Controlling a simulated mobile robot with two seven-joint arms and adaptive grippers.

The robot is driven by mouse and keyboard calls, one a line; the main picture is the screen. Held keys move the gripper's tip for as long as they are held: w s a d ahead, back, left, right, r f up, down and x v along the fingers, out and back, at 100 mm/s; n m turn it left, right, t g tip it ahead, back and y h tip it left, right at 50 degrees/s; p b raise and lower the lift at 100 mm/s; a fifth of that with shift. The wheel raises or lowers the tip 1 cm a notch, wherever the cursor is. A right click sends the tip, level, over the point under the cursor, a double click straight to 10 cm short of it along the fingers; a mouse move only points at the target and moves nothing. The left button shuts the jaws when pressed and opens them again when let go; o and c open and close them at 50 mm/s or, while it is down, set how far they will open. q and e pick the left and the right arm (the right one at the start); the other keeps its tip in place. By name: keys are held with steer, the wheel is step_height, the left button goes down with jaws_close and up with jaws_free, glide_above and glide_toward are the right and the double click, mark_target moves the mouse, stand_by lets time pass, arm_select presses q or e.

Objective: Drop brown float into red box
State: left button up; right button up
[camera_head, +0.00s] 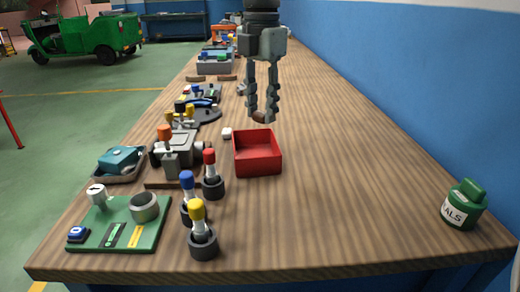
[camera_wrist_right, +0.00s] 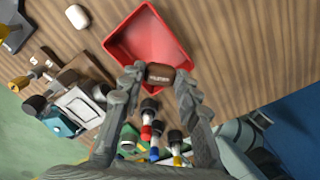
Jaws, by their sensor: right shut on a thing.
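The red box (camera_head: 257,165) is an open tray on the wooden table, near the middle of the head view. It also shows at the top of the right wrist view (camera_wrist_right: 125,42). My right gripper (camera_head: 263,118) hangs over the table by the box's far side in the head view. It is shut on the brown float (camera_head: 259,116), a small dark brown piece with pale lettering, which shows clearly between the fingertips in the right wrist view (camera_wrist_right: 160,73). The float is above the table, at the box's edge in the wrist view. My left gripper is not in view.
A small white block (camera_head: 227,133) lies left of the box. Bottles with red (camera_head: 210,160), blue and yellow caps stand in front-left. A green board (camera_head: 120,225) lies at the near left, a green can (camera_head: 464,205) at the right. The table right of the box is clear.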

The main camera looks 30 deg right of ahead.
steer(key=shift+s+f, duration=0.1)
steer(key=shift+f, duration=0.4)
step_height(320, 180, down, 3)
steer(key=shift+f, duration=0.1)
steer(key=shift+f+b, duration=0.4)
steer(key=shift+f, duration=0.05)
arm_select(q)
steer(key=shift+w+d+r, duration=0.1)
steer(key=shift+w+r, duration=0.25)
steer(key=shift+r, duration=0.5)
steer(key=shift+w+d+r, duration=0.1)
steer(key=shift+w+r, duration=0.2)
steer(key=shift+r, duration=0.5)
arm_select(e)
steer(key=shift+f, duration=0.25)
steer(key=o, duration=0.9)
